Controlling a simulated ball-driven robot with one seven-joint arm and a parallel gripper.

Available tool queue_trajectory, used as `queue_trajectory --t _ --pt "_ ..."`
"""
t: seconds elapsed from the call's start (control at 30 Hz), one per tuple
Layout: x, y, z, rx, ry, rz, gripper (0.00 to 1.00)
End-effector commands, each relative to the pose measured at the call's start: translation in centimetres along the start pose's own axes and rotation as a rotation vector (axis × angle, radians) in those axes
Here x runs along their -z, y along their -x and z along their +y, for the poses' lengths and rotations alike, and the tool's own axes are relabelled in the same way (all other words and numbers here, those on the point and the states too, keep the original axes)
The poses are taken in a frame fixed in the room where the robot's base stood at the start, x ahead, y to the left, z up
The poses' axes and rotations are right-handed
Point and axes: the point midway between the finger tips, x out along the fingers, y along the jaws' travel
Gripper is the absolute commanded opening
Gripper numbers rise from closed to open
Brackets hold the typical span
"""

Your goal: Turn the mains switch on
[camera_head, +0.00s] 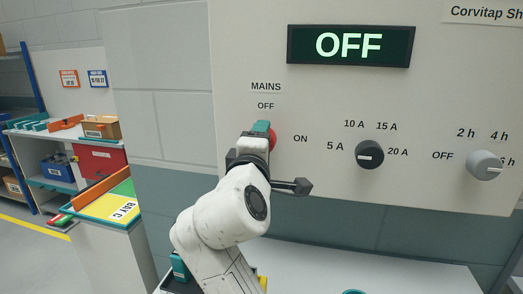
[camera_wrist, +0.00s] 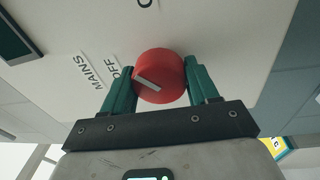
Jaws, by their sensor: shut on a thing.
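The mains switch is a round red knob (camera_head: 272,136) on the pale panel, with MAINS and OFF above it and ON to its right. In the wrist view the knob (camera_wrist: 162,72) sits between the two green fingers of my gripper (camera_wrist: 160,68), which is shut on it. The knob's white mark points toward the OFF label. In the head view my gripper (camera_head: 260,130) covers most of the knob. The display (camera_head: 350,46) above reads OFF.
A black knob (camera_head: 369,155) with ampere labels and a grey knob (camera_head: 485,165) with hour labels are farther right on the panel (camera_head: 330,195). A pale worktop (camera_head: 380,270) lies below. Shelves with bins and a yellow-topped BAY C stand (camera_head: 105,211) are at left.

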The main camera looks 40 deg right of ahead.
Motion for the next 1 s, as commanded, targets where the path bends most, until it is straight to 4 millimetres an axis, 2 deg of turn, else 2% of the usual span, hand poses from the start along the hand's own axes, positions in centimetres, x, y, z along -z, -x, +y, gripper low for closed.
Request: queue_trajectory --t 0.03,0.6,1.0 --pt "-0.03 0.03 -0.49 -0.001 -0.045 -0.006 0.29" --pt "0.05 0.01 -0.60 -0.038 -0.546 -0.046 0.29" --pt "0.02 -0.03 -0.48 -0.051 -0.727 -0.063 0.29"
